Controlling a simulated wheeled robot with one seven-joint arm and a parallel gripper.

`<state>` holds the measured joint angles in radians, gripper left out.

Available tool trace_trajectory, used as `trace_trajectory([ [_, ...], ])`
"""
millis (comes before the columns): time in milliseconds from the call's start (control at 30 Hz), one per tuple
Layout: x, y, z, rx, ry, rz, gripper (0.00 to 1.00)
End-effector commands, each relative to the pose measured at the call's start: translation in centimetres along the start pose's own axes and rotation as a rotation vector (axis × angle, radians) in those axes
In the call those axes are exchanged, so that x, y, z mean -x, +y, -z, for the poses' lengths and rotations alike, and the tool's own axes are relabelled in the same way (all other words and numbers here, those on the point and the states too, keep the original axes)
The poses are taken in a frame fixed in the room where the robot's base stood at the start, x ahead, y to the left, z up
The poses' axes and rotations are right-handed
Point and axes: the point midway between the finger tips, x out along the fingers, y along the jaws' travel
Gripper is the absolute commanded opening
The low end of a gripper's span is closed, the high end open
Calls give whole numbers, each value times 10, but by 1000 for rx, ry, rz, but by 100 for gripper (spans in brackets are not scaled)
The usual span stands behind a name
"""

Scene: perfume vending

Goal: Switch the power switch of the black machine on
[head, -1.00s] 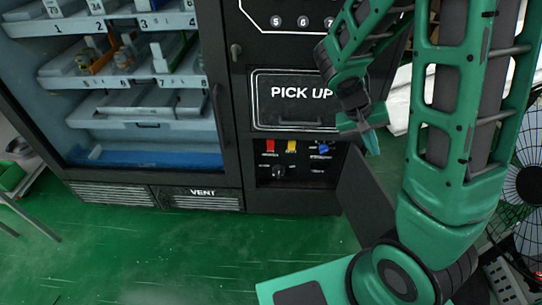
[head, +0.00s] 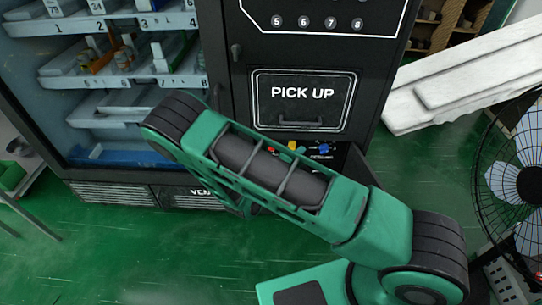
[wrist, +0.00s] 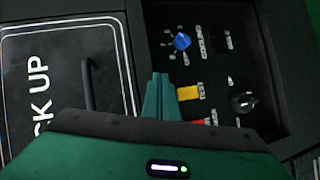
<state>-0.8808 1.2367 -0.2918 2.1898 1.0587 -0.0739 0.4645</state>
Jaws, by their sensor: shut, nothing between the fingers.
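The black machine (head: 225,40) has an open control recess below its PICK UP panel. In the wrist view, the recess holds a red switch (wrist: 197,122), a yellow switch (wrist: 189,92) labelled TEST, a blue knob (wrist: 182,41) labelled COOLING, and a black knob (wrist: 243,102). The label beside the red switch is too blurred to read, and my gripper's body partly covers that switch. My gripper (wrist: 160,80) is shut and empty, with its fingertips beside the yellow switch and below the blue knob in the picture; I cannot tell whether they touch anything.
The PICK UP panel (head: 302,112) with its handle is beside the recess. A fan (head: 525,180) stands at the right, and white slabs (head: 455,85) lie behind it. A glass-fronted display with shelves (head: 125,75) is at the left. Green floor is open in front.

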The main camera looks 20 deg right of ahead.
Motion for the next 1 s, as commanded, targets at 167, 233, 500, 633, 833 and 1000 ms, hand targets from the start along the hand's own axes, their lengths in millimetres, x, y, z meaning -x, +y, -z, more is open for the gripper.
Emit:
trace_trajectory([
  [167,23,-57,29,134,233,-36,0],
  [233,32,-77,38,178,315,-43,0],
  [500,59,-126,52,289,513,-51,0],
  [633,62,-133,53,303,538,-51,0],
  [833,62,-133,53,303,539,-51,0],
  [1000,60,-133,54,302,538,-50,0],
])
